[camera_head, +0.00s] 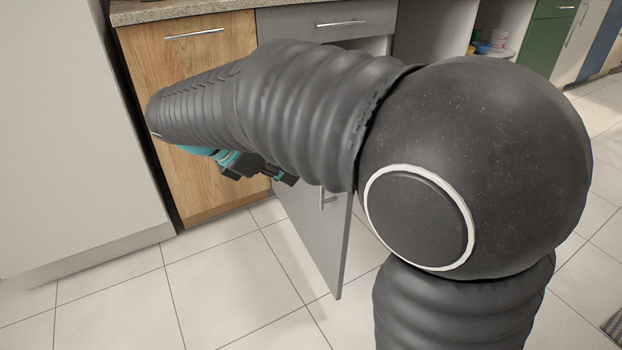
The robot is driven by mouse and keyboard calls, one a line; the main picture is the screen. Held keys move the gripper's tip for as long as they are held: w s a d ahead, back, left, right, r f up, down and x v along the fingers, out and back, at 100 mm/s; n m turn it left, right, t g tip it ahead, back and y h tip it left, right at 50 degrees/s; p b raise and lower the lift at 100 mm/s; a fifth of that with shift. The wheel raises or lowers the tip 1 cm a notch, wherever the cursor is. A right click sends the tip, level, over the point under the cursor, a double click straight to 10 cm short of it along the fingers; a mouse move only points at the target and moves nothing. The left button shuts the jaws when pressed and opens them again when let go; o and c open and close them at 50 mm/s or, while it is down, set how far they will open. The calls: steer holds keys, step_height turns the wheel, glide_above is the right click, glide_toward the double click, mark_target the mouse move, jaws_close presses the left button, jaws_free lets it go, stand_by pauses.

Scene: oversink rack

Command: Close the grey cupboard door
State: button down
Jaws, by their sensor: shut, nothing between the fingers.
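The grey cupboard door (335,240) stands open, swung out from the cupboard toward the camera. Its lower part and free edge show, with a metal handle (326,198) near that edge. My arm hides its upper part. My gripper (292,180) is shut and empty. It points right, in front of the door's left face in the picture. I cannot tell whether its fingertips touch the door. The grey drawer front (325,22) above the cupboard is shut, and part of the opening shows below it.
A wooden cupboard front (205,60) is left of the grey unit, under a stone-look worktop (170,10). A tall white panel (70,130) stands at far left. An open shelf with bowls (485,45) and a green front (548,40) are at right. The tiled floor (220,290) in front is clear.

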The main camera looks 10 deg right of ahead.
steer(key=d+r+b+x, duration=0.2)
steer(key=x, duration=1)
steer(key=shift+w+b, duration=0.2)
steer(key=shift+b, duration=0.2)
